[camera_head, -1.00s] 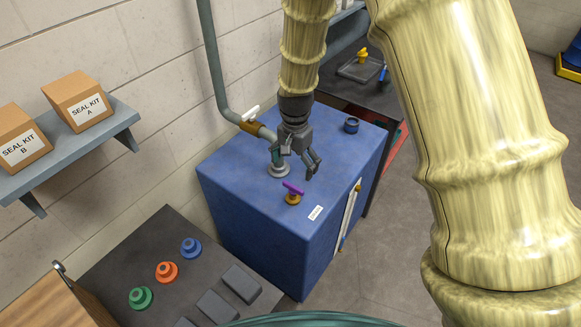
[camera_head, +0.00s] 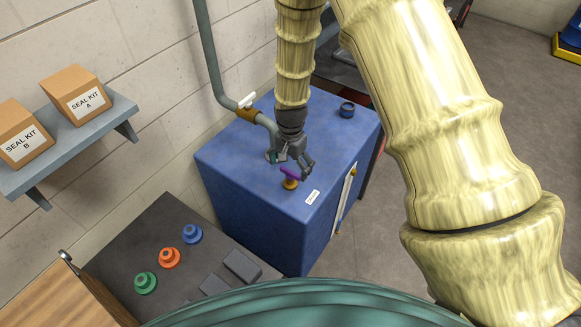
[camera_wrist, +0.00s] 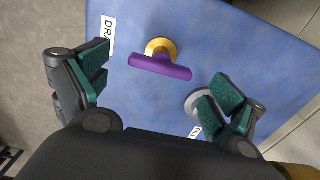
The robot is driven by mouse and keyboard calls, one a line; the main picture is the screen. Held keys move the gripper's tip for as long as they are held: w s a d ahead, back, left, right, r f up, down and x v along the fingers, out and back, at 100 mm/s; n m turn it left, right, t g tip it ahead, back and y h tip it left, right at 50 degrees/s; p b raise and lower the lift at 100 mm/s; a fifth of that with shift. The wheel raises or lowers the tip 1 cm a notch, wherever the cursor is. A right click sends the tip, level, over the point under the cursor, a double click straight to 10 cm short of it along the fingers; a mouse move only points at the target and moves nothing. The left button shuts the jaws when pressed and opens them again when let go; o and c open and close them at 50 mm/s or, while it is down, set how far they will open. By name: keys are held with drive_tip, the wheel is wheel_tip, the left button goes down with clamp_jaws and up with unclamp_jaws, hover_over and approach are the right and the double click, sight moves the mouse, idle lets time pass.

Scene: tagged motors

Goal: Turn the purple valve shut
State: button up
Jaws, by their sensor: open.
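The purple valve (camera_head: 289,173) is a purple bar handle on a brass stem on top of the blue cabinet (camera_head: 235,160). In the wrist view the purple handle (camera_wrist: 160,67) lies nearly level across the picture, over its brass base. My gripper (camera_head: 294,168) is open and empty, just above and beside the valve in the head view. In the wrist view its two green-padded fingers (camera_wrist: 158,95) are spread wide, one to each side of the handle, which lies a little beyond them. No contact shows.
A label (camera_head: 312,197) lies near the valve.

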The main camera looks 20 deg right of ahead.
sight(290, 175)
drive_tip(key=shift+f, duration=1.05)
drive_tip(key=shift+w, duration=0.1)
drive_tip(key=shift+c, duration=0.4)
drive_tip(key=c, duration=0.9)
